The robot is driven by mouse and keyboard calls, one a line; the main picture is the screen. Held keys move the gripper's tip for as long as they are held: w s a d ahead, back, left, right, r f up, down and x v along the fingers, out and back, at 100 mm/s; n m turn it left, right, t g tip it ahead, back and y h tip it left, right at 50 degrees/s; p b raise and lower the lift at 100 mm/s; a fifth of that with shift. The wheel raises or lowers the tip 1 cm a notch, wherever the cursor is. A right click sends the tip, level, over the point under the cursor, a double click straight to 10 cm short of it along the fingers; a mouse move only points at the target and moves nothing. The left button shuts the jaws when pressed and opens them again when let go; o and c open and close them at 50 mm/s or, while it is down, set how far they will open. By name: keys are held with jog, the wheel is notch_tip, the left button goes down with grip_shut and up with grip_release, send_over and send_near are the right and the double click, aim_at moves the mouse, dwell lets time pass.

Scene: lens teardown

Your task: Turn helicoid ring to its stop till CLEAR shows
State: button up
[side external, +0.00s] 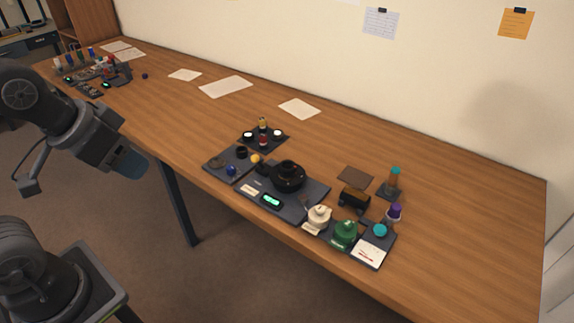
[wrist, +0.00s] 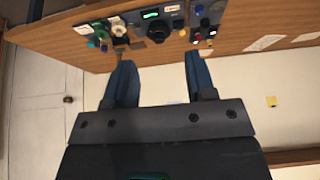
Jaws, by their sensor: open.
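The black lens unit (side external: 289,174) with its round helicoid ring sits on a dark grey mat (side external: 313,193) near the table's front edge. It also shows at the top of the wrist view (wrist: 158,33). A small display (side external: 271,201) glows green in front of it, also in the wrist view (wrist: 151,15); its text is too small to read. My gripper (side external: 130,164) is at the left, short of the table and well away from the lens. In the wrist view my gripper (wrist: 160,60) has its two blue fingers wide apart with nothing between them.
A teal-capped bottle (side external: 393,180) stands behind. The table's right side is clear.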

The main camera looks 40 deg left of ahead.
jog(key=shift+o, duration=0.2)
jog(key=shift+o, duration=0.8)
jog(key=shift+w+r, duration=0.15)
jog(key=shift+o, duration=1.3)
jog(key=w+r+n+g, duration=0.1)
jog(key=w+r, duration=0.2)
jog(key=w, duration=0.5)
jog(key=shift+w+d+r+n, duration=0.25)
jog(key=shift+w+r+n, duration=0.05)
jog(key=shift+w, duration=0.05)
jog(key=n+g, duration=0.5)
send_over(287, 165)
notch_tip(287, 165, down, 15)
notch_tip(287, 165, down, 13)
jog(key=shift+f, duration=0.1)
jog(key=c, duration=0.9)
